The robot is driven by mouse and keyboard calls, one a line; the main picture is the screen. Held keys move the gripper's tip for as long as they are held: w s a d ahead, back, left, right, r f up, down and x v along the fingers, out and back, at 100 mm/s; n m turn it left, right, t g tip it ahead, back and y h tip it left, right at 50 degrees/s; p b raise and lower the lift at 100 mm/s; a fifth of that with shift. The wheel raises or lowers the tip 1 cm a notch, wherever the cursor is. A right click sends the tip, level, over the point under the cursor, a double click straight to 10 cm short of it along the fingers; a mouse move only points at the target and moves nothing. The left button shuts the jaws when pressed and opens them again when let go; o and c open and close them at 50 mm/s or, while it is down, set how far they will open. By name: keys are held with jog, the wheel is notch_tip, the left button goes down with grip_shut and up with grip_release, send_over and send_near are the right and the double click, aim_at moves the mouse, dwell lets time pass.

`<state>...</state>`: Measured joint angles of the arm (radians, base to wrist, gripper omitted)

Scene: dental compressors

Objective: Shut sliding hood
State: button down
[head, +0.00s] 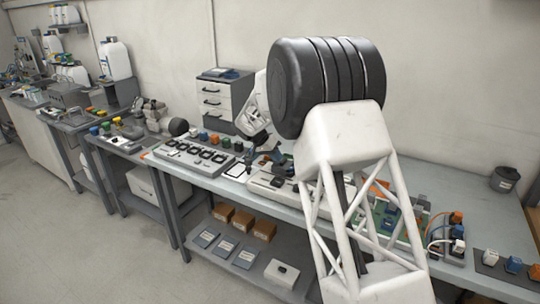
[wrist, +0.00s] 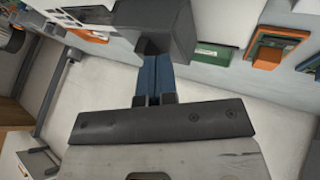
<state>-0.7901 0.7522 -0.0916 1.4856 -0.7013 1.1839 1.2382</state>
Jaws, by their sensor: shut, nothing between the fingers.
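My gripper (wrist: 155,62) shows in the wrist view as two blue fingers side by side, shut with nothing between them. The fingertips are close to a dark grey block (wrist: 155,28), which covers what lies right beyond them; I cannot tell if they touch. In the head view my gripper (head: 268,160) is small and dark, low over the middle of the bench beside a pale flat unit (head: 262,186). My own arm and body hide part of this area. I cannot clearly pick out the sliding hood in either view or tell how far it stands open.
The bench (head: 205,180) holds a pale tray with dark pieces (head: 197,158) left of my gripper and a drawer cabinet (head: 215,100) behind. A green board (head: 400,222) with cables lies to the right. Brown boxes (head: 242,222) stand on the lower shelf.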

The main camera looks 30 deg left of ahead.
aim_at(289, 165)
jog(key=d, duration=0.2)
jog(key=shift+d, duration=0.6)
jog(key=shift+d+f, duration=0.1)
jog(key=shift+a, duration=0.45)
jog(key=a, duration=0.2)
jog(key=a+r, duration=0.1)
jog(key=a, duration=0.1)
jog(key=shift+s, duration=0.15)
jog(key=v, duration=0.9)
jog(key=shift+a, duration=0.1)
